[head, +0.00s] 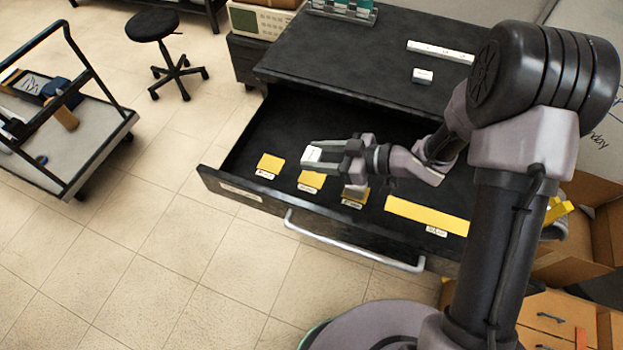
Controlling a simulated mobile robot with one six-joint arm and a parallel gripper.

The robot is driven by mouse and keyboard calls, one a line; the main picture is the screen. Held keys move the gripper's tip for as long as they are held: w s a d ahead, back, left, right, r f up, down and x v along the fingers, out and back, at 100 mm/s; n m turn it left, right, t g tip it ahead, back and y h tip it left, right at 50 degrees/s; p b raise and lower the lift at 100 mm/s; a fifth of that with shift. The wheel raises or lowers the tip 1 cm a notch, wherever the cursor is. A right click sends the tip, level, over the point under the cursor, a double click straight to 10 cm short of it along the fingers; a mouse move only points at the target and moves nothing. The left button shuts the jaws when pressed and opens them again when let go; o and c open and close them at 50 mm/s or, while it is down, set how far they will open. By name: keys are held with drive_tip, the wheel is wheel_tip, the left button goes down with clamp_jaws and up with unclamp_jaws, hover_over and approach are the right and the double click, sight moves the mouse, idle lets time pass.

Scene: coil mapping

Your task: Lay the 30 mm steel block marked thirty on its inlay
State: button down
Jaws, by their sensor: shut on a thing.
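My gripper (328,153) is over the open drawer (262,140), shut on a small light steel block (313,154). The marking on the held block is too small to read. The label texts are not legible. The block appears above the drawer floor, near the second inlay from the left; its exact height cannot be told.
On the dark top lie a small white block (422,76) and a long white bar (440,51). A rack (343,10) stands at the back. The drawer's front wall and handle (352,243) face the open floor. A cart (75,145) and stool (153,26) stand left.

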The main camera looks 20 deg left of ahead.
sight(317, 180)
wheel_tip(317, 180, down, 8)
drive_tip(key=b, duration=0.2)
drive_tip(key=shift+w+r+b, duration=0.1)
drive_tip(key=shift+r+b, duration=0.1)
drive_tip(key=shift+b, duration=0.15)
drive_tip(key=shift+r, duration=0.15)
drive_tip(key=c, duration=0.7)
unclamp_jaws()
